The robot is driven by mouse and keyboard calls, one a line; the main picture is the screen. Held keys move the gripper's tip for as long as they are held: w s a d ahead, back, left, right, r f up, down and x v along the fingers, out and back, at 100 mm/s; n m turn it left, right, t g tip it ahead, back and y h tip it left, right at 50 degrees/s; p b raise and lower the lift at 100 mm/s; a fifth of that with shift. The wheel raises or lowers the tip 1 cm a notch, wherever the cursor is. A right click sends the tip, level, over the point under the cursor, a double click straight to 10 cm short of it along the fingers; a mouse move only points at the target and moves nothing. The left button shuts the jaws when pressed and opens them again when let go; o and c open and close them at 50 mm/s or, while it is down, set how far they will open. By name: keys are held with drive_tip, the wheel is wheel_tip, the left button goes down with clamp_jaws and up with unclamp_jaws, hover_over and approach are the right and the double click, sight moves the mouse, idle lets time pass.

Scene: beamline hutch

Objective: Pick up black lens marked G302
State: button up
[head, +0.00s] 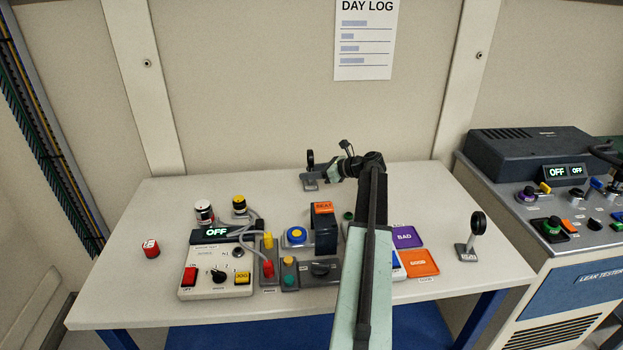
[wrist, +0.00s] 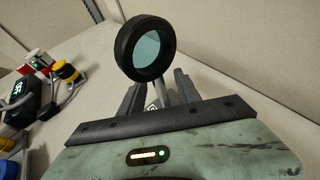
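A black-rimmed round lens (head: 310,160) stands upright on a grey base at the back of the table. It fills the upper middle of the wrist view (wrist: 146,48), with pale blue-green glass and a thin post below. My gripper (head: 328,173) is low beside it, reaching from the right in the head view. In the wrist view my gripper's (wrist: 159,88) dark fingers stand apart on either side of the post, with gaps visible. A second black lens (head: 478,223) stands on a grey base at the table's right. I cannot read the marking on either base.
The white table (head: 130,270) holds a control box (head: 215,262) with cables, several buttons and knobs, and purple (head: 406,237) and orange (head: 420,263) pads in the middle. A leak tester bench (head: 590,285) adjoins at right. The wall is close behind; the table's back left is clear.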

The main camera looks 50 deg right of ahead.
clamp_jaws()
idle(1.3)
